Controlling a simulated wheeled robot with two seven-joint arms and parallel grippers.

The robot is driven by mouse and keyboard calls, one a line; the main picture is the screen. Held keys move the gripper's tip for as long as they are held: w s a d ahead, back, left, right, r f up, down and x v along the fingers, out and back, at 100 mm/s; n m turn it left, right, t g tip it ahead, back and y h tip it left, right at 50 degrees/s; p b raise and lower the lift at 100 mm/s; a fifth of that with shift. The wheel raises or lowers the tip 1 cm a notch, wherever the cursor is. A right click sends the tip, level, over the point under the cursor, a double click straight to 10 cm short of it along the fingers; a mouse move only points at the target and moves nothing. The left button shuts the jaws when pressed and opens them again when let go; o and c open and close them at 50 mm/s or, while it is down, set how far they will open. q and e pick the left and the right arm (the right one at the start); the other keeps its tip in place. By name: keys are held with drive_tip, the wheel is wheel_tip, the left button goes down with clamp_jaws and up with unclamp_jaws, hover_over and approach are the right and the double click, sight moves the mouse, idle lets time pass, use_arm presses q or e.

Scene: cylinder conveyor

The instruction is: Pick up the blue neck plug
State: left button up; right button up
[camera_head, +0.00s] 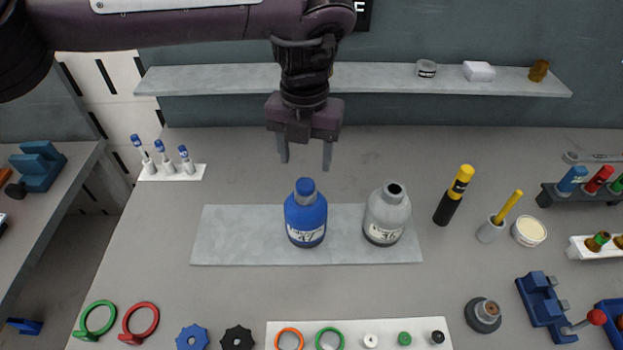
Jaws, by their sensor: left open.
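A blue bottle (306,221) with a white label stands upright on a grey mat (233,238). The blue neck plug (305,187) sits in its neck. Beside it on the right stands a grey bottle (387,215) with an open, dark mouth. My left gripper (305,158) points down, open and empty. In the picture it appears just above the blue plug, with its two fingers apart on either side; no contact shows. My right gripper is not in view.
A shelf (400,80) runs along the back wall. A white holder (173,172) with blue-topped sticks stands at the left. A black-and-yellow tool (454,195) stands at the right. Rings and knobs line the front, including a red ring (140,318) and a blue knob (192,337).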

sight(306, 182)
use_arm(q)
drive_tip(key=f+p, duration=0.1)
drive_tip(key=f, duration=0.1)
drive_tip(key=f+p, duration=0.1)
drive_tip(key=f, duration=0.1)
drive_tip(key=shift+s+f, duration=0.2)
drive_tip(key=shift+f, duration=0.65)
drive_tip(key=c, duration=1)
drive_tip(key=shift+c, duration=0.3)
